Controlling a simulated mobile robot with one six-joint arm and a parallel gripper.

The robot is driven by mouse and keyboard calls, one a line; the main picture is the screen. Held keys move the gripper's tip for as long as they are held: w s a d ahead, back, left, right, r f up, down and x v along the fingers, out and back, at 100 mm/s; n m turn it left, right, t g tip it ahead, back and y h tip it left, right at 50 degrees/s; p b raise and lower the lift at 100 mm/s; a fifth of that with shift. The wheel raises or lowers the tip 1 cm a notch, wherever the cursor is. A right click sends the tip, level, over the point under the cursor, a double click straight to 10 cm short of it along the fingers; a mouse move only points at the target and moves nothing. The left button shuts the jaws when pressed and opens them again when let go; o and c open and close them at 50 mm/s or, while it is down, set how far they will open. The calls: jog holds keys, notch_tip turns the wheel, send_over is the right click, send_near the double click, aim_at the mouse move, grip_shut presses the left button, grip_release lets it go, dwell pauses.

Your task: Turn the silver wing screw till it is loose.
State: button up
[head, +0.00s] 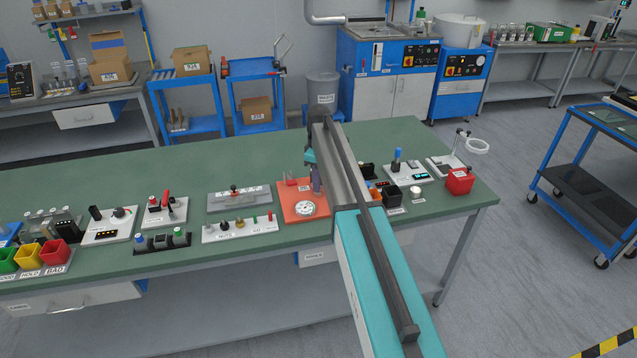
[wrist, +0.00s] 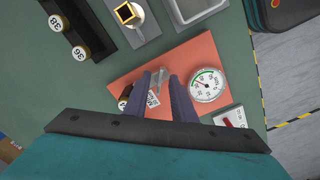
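In the wrist view, a small silver part (wrist: 159,77), which looks like the wing screw, stands on the orange plate (wrist: 125,82) beside a white code label (wrist: 153,99). My gripper (wrist: 161,76) has its two dark fingers apart, one on each side of the silver part. I cannot tell whether either finger touches it. A round dial gauge (wrist: 207,86) sits on the plate just right of the fingers. In the head view my gripper (head: 316,182) points down over the orange plate (head: 289,213), and the screw cannot be made out there.
In the wrist view, a dark rack with numbered round pieces (wrist: 80,53) lies upper left, and a pale tray (wrist: 195,9) lies above. In the head view, a white fixture strip (head: 240,229) is left of the plate and a black box (head: 397,199) is right. Green bench shows between them.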

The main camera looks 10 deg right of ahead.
notch_tip(320, 180, up, 13)
jog(key=b, duration=0.2)
jog(key=shift+r+b, duration=0.15)
jog(key=shift+b, duration=0.15)
jog(key=shift+s, duration=0.1)
dwell(0.5)
